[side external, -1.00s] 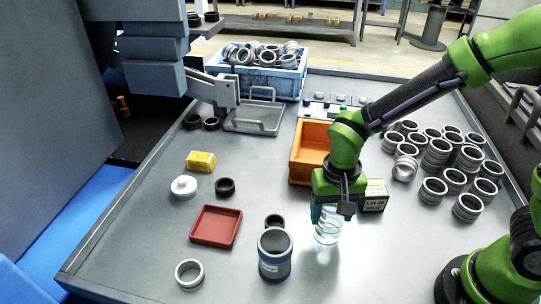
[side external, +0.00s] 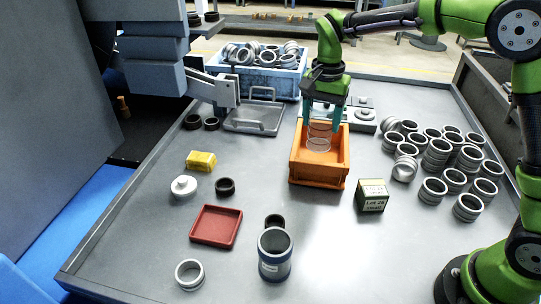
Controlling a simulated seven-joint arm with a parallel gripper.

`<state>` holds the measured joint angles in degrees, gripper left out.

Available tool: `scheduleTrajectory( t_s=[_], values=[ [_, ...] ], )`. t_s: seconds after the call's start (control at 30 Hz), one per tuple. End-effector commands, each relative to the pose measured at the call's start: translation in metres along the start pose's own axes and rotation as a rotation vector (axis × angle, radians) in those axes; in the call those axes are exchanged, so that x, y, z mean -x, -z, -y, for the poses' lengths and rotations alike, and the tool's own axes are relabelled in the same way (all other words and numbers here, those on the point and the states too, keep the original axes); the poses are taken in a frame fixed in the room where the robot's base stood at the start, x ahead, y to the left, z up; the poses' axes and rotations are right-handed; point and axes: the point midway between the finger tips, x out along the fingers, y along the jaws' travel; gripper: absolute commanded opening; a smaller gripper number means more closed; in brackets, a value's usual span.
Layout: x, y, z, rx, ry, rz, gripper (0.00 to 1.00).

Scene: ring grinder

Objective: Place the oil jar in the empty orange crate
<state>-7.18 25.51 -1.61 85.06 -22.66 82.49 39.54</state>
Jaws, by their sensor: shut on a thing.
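The oil jar (side external: 319,143) is a clear, see-through jar, upright and hard to make out against the orange behind it. My gripper (side external: 325,118) is shut on its upper part, fingers pointing down. The orange crate (side external: 318,182) stands at the middle of the table and holds nothing else that I can see. The jar is over or within the crate's opening, toward its back half. I cannot tell whether its base touches the crate floor.
A green-and-white box (side external: 372,196) stands right of the crate. Several metal rings (side external: 438,153) fill the table's right side. A blue bin (side external: 262,80) of rings is behind. A red tray (side external: 215,226) and a dark canister (side external: 274,255) are in front.

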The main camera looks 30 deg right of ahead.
Motion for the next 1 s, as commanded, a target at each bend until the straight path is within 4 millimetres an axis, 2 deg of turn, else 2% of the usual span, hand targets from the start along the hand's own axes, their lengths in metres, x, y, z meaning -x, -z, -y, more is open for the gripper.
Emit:
scheduleTrajectory(
  t_s=[0.03, 0.1, 0.2, 0.3, 0.53, 0.73, 0.9, 1.0],
  values=[
    [-0.001, 0.019, 0.003, -0.050, -0.001, -0.001, 0.33],
    [-0.001, 0.038, 0.006, -0.100, 0.000, -0.003, 0.33],
    [-0.001, 0.055, 0.007, -0.147, 0.000, -0.005, 0.33],
    [-0.009, 0.062, 0.007, -0.168, -0.003, -0.004, 0.33],
    [-0.051, 0.063, 0.007, -0.171, -0.003, -0.003, 0.33],
    [-0.071, 0.063, 0.007, -0.169, -0.002, -0.003, 0.33],
    [-0.095, 0.063, 0.007, -0.169, -0.002, -0.004, 0.33],
    [-0.101, 0.063, 0.007, -0.170, 0.001, -0.005, 0.33]
  ],
)
